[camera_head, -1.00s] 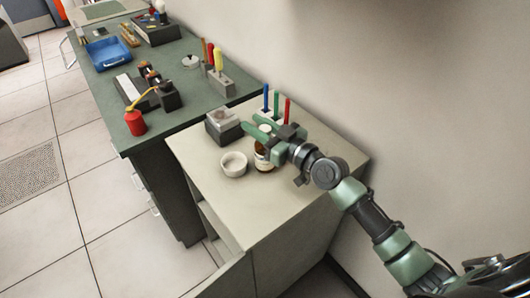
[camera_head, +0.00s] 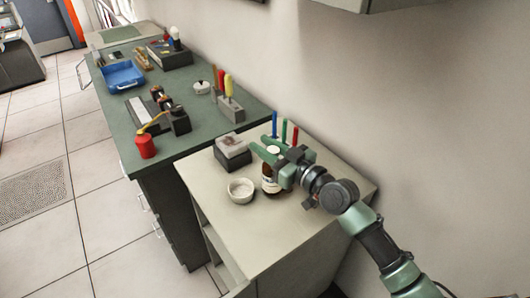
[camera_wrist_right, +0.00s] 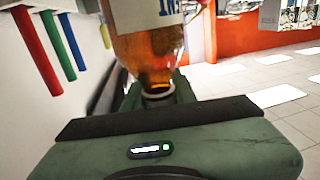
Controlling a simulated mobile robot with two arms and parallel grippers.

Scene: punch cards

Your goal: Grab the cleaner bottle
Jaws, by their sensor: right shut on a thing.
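The cleaner bottle (camera_head: 269,184) is a brown bottle with a white label and a pale cap. It stands upright over the cream cabinet top, beside a white bowl. I cannot tell whether its base touches the surface. My right gripper (camera_head: 265,153) reaches in from the right and is shut on the bottle at its upper part, with the green fingers around it. In the right wrist view the amber bottle (camera_wrist_right: 150,50) fills the top middle, close against the gripper. My left gripper is not in view.
The white bowl (camera_head: 241,191) is just left of the bottle. A grey box (camera_head: 233,153) and coloured sticks (camera_head: 284,131) in a holder stand behind. The green bench (camera_head: 196,128) carries a red oil can (camera_head: 146,147) and a blue tray (camera_head: 123,77). The cabinet top's front is clear.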

